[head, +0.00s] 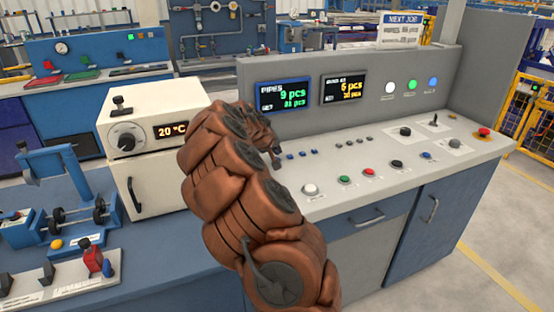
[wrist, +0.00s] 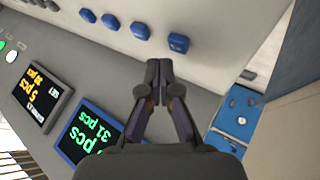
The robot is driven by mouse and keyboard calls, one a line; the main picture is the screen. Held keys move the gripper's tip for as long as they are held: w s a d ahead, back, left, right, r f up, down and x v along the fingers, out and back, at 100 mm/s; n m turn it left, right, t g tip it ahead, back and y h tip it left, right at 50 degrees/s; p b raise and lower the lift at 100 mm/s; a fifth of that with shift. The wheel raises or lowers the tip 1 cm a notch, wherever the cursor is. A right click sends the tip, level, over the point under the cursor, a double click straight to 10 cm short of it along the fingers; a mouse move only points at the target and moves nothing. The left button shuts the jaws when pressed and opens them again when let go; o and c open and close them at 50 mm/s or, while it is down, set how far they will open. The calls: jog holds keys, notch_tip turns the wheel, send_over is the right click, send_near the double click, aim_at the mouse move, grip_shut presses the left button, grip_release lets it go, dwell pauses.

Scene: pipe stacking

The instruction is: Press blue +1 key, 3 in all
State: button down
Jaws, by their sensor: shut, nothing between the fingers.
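The control desk (head: 440,165) carries a row of small blue keys (head: 303,154) below the pipes display (head: 283,95), which reads 9 pcs over what looks like 31 pcs. In the wrist view several blue keys run across the top, the nearest one (wrist: 179,43) just beyond my fingertips. Labels on the keys are not readable, so I cannot tell which is +1. My gripper (wrist: 159,66) is shut and empty, its tips close to that nearest key; contact cannot be told. In the head view my brown arm hides most of the gripper and the left end of the row.
A second display (head: 343,88) with yellow digits stands right of the first. Grey keys (head: 340,145), a white button (head: 310,189), green and red buttons, and a red mushroom button (head: 483,132) share the desk. A cream oven box (head: 155,140) stands close left of my arm.

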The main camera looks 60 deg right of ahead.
jog(key=shift+r+p, duration=0.6)
jog(key=shift+r, duration=1.9)
